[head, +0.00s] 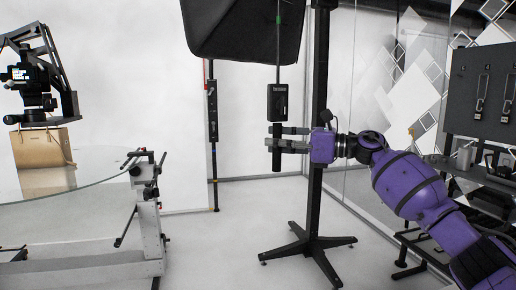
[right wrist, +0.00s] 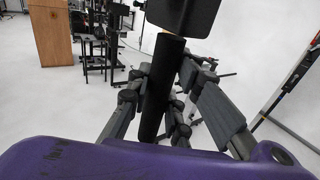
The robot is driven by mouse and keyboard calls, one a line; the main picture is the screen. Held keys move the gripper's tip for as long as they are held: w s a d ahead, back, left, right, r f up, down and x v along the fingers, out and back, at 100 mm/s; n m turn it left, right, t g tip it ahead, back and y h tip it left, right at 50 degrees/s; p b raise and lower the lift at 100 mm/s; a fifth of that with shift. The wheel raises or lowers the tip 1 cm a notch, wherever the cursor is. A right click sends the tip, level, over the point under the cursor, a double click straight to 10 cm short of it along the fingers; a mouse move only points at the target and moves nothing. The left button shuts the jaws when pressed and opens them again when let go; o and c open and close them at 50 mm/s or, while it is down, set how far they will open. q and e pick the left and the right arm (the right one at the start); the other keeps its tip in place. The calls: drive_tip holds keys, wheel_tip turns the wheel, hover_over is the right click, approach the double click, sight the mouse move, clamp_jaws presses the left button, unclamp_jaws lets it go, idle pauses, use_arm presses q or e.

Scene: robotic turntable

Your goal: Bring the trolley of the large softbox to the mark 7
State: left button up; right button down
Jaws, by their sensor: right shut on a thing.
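The large softbox (head: 245,30) is a black shape cut off by the top edge of the head view. Its trolley and the mark 7 are not in view. A thin pole hangs in front of it, with a black box (head: 280,102) and a dark cylindrical handle (head: 276,160) at its lower end. My right gripper (head: 274,142) reaches in from the right and is shut around this handle. In the right wrist view the handle (right wrist: 163,85) stands between the fingers, below the black box (right wrist: 184,14). My left gripper is not in view.
A black column (head: 318,130) on a star-shaped foot (head: 308,245) stands just behind my right gripper. A slim pole (head: 212,140) stands left of it. A round glass table (head: 100,192) bearing a tan bag (head: 40,148) is at left. Dark panels (head: 480,90) are at right. White floor lies between.

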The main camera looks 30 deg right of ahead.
use_arm(q)
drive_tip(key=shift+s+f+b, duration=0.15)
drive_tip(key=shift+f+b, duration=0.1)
drive_tip(key=shift+b, duration=0.05)
use_arm(e)
drive_tip(key=shift+s+d, duration=0.25)
drive_tip(key=shift+d, duration=0.6)
drive_tip(key=shift+s+d, duration=0.25)
drive_tip(key=shift+d, duration=0.55)
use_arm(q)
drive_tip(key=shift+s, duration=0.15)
use_arm(e)
drive_tip(key=c, duration=1.6)
unclamp_jaws()
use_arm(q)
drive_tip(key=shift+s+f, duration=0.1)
use_arm(e)
drive_tip(key=shift+o, duration=0.2)
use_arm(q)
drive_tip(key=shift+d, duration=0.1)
